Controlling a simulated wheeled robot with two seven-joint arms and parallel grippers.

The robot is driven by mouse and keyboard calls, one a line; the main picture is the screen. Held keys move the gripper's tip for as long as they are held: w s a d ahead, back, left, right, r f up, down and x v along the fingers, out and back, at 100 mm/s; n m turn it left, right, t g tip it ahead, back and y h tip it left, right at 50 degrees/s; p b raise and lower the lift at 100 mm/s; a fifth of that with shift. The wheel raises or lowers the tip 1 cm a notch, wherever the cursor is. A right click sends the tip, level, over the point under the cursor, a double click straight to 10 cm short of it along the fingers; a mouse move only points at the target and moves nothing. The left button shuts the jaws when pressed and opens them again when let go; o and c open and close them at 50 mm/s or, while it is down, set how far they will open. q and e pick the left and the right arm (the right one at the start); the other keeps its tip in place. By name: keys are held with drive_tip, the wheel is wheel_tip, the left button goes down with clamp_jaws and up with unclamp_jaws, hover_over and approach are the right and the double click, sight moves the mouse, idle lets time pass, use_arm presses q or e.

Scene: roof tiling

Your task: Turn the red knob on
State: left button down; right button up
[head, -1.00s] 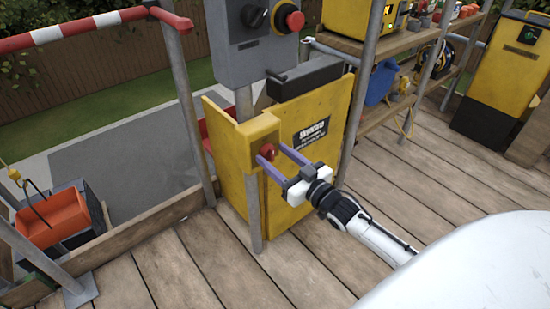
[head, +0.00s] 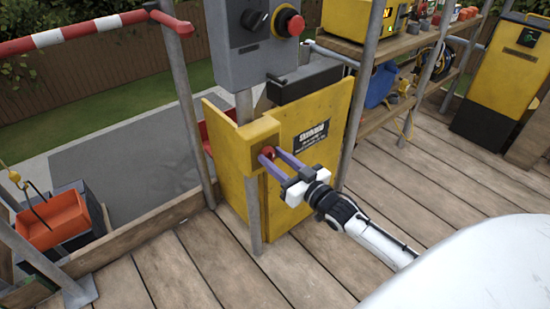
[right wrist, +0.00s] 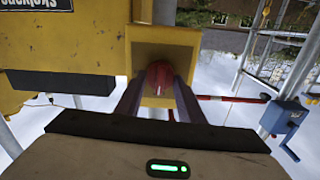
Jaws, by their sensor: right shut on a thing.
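The red knob (head: 268,153) sits in a yellow housing (head: 243,133) at the top left corner of the yellow machine panel (head: 312,165). My right gripper (head: 272,156) reaches it from the front right, with its purple fingers on either side of the knob. In the right wrist view the red knob (right wrist: 159,77) lies between the two fingertips (right wrist: 158,92), inside the yellow recess. The gripper is shut on the knob, and the fingers partly cover it. My left gripper is not in view.
A grey control box (head: 250,42) with a red button (head: 290,21) is mounted above on a pole. A red and white rail (head: 85,32) runs at the left. Shelves (head: 400,105) with tools stand behind right. The plank floor (head: 400,185) at right is clear.

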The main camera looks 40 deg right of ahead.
drive_tip(key=m+p, duration=0.2)
drive_tip(key=m, duration=0.2)
drive_tip(key=shift+r, duration=0.1)
drive_tip(key=m, duration=0.4)
drive_tip(key=shift+d+m, duration=0.15)
drive_tip(key=shift+m, duration=0.15)
drive_tip(key=shift+f+m+b, duration=0.15)
drive_tip(key=shift+m+b, duration=0.2)
drive_tip(key=shift+m, duration=1.8)
drive_tip(key=shift+f+m+b, duration=0.15)
drive_tip(key=shift+m+b, duration=0.2)
drive_tip(key=shift+m, duration=1.8)
drive_tip(key=o, duration=1.1)
drive_tip(key=shift+c, duration=0.2)
drive_tip(key=s+p, duration=0.1)
drive_tip(key=s, duration=0.9)
drive_tip(key=shift+s+d, duration=0.15)
drive_tip(key=shift+d, duration=0.3)
